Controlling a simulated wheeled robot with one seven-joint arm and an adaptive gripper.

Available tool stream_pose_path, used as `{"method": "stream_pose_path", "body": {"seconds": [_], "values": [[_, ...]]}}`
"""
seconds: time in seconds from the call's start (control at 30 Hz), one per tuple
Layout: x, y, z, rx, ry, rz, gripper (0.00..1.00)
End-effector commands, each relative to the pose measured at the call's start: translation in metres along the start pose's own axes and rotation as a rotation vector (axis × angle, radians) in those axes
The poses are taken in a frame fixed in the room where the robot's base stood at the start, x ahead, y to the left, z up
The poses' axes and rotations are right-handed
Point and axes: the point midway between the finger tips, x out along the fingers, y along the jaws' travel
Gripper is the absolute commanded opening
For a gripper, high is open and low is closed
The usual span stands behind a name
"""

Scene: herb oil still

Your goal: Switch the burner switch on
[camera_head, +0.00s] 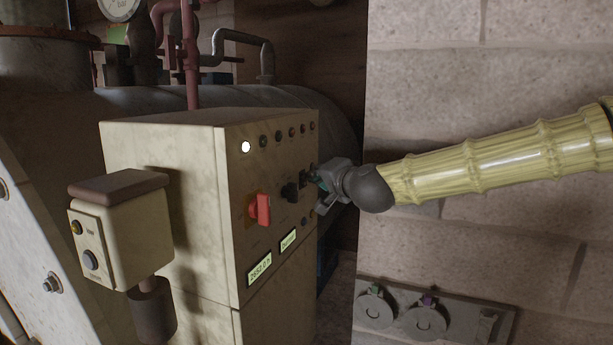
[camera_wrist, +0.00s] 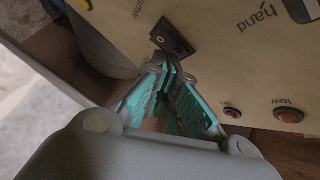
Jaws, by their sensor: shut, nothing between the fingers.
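The burner switch (camera_wrist: 174,40) is a small black rocker on the cream panel, near the top middle of the wrist view. A partly cut-off label that seems to read "burner" is beside it. My gripper (camera_wrist: 174,70) has its teal-padded fingers shut and empty, with the tips at or very close to the rocker's lower edge. I cannot tell whether they touch. In the head view my gripper (camera_head: 316,180) is at the right part of the control cabinet's front (camera_head: 240,200) and largely hides the switch. The rocker's on or off position is unclear.
The cabinet front also has a red rotary switch (camera_head: 262,209), a black knob (camera_head: 290,192) and a row of lamps, the leftmost lit white (camera_head: 246,147). A small button box (camera_head: 120,235) stands at left. A block wall (camera_head: 480,130) is behind my arm.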

Motion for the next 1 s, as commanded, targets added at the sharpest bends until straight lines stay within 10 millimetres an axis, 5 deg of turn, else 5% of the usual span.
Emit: {"method": "stream_pose_path", "body": {"seconds": [1.0], "values": [[-0.012,0.009,-0.009,0.000,0.001,0.000,0.00]]}}
